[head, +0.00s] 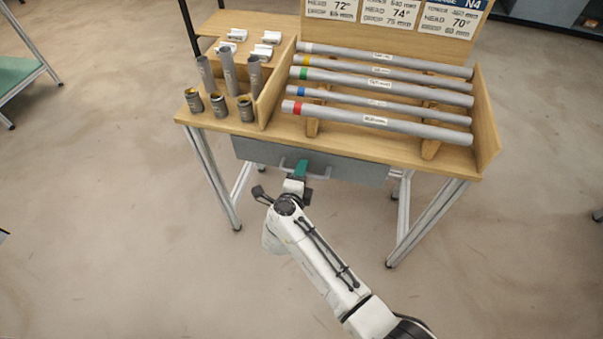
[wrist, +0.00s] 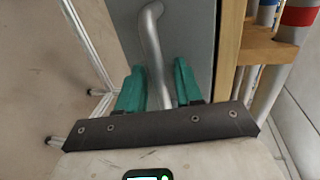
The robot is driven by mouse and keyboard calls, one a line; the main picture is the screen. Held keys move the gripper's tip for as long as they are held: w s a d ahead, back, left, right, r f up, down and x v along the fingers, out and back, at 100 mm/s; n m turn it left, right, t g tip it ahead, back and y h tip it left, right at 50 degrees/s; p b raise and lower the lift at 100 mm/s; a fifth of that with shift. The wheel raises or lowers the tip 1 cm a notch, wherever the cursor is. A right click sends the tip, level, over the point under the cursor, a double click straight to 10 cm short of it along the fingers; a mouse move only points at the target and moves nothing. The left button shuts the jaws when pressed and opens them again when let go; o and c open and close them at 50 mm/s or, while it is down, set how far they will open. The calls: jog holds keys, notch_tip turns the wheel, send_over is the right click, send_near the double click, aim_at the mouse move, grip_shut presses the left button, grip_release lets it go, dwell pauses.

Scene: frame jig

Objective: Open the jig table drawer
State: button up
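The jig table drawer has a grey front (head: 357,173) just below the wooden tabletop, and it looks shut. Its pale bar handle (head: 320,176) sticks out near the middle of the front. My gripper (head: 301,168) is at the left part of the handle. In the wrist view, the grey drawer front (wrist: 190,32) fills the upper middle and the curved handle (wrist: 151,30) runs down between the two teal fingers of my gripper (wrist: 160,84). The fingers are apart, one on each side of the bar, with a gap showing at least on the left.
The jig table (head: 285,128) carries several grey tubes with coloured bands (head: 375,120) and short upright tubes (head: 230,72) at the left. Its metal legs (head: 212,180) (head: 425,222) stand on either side of my arm. The floor in front is clear.

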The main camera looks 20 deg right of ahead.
grip_shut()
dwell(0.3)
dwell(0.3)
